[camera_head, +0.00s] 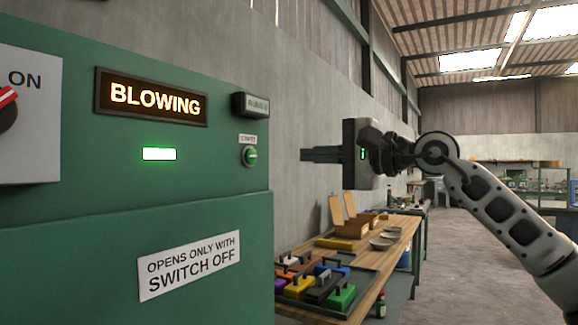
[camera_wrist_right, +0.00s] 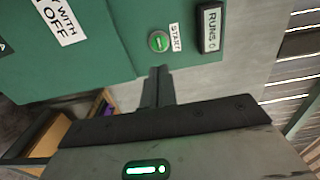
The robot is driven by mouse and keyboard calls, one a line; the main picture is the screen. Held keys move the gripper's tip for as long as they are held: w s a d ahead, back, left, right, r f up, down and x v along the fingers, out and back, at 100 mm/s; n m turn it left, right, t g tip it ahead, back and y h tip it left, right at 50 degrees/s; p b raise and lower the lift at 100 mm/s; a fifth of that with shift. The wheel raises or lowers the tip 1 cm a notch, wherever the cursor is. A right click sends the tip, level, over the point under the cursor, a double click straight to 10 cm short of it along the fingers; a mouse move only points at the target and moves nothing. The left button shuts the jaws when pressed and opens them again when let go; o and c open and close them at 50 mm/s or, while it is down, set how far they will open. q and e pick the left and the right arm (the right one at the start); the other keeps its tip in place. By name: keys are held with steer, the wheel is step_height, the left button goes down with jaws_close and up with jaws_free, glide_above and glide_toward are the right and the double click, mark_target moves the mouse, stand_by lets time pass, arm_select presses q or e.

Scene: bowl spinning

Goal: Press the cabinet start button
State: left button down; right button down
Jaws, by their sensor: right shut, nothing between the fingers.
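The green cabinet (camera_head: 100,225) fills the left of the head view. Its round green start button (camera_head: 250,156) sits near the right edge under a small label; it also shows in the right wrist view (camera_wrist_right: 158,42), beside a label reading START. My right gripper (camera_head: 303,155) is shut and empty, its fingers pointing left toward the button, with a visible gap between them. In the wrist view the fingertips (camera_wrist_right: 158,70) lie just below the button, apart from it in the picture. My left gripper is not in view.
A lit sign (camera_head: 152,97) reads BLOWING, with a green lamp (camera_head: 159,154) below. A switch panel (camera_head: 28,115) is at the far left. A small counter box (camera_head: 250,105) is above the button. A workbench (camera_head: 395,240) with coloured blocks and bowls stands below my right arm.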

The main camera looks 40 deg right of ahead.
steer(key=shift+v, duration=1.35)
